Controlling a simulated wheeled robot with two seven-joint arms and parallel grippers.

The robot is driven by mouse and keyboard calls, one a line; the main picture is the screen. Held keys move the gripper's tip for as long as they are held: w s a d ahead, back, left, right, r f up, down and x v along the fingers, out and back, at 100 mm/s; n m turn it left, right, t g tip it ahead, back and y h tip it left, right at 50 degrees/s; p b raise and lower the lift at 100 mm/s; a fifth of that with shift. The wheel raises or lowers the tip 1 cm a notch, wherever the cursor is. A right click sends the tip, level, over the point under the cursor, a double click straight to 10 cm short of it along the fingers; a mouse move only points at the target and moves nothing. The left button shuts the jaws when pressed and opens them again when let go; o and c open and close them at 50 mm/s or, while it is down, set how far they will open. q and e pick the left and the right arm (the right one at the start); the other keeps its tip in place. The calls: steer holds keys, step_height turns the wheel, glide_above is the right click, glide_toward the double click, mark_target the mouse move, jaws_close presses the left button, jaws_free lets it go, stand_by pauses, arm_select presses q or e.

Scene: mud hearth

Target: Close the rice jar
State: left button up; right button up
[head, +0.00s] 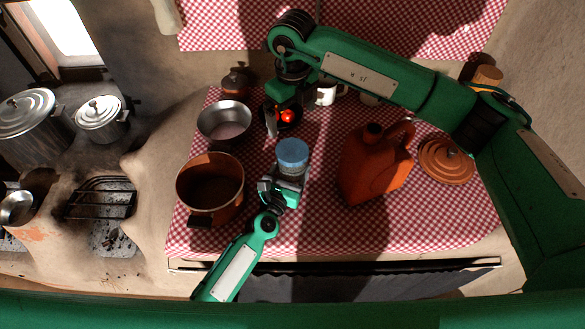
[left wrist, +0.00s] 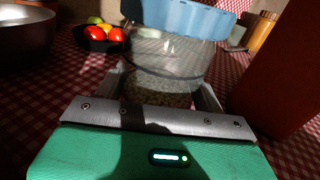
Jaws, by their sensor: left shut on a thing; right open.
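The rice jar (head: 291,174) is clear glass and stands on the checked cloth, with a light blue lid (head: 292,152) on its mouth. In the left wrist view the jar (left wrist: 170,62) holds pale grains low down. The lid (left wrist: 180,16) looks slightly slanted there; I cannot tell whether it is fully seated. My left gripper (head: 281,184) is shut on the jar's body from the front, one finger on each side in the wrist view (left wrist: 162,92). My right gripper (head: 282,122) is open and empty, behind the jar and above the fruit bowl.
Red fruit (head: 287,116) sits in a dark bowl behind the jar. A metal bowl (head: 224,122) and a copper pot (head: 210,184) stand left. An orange jug (head: 372,165) stands close on the right, with a terracotta lid (head: 447,160) beyond it. Cloth in front is clear.

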arm_select(q)
steer(key=o, duration=1.9)
steer(key=shift+o, duration=0.2)
steer(key=b+v, duration=0.2)
steer(key=v, duration=1)
steer(key=shift+s+a+f+b, duration=0.2)
steer(key=shift+s+b, duration=0.1)
steer(key=shift+s, duration=0.05)
steer(key=shift+s+a+r, duration=0.1)
steer(key=shift+s+a, duration=0.1)
steer(key=shift+s, duration=0.3)
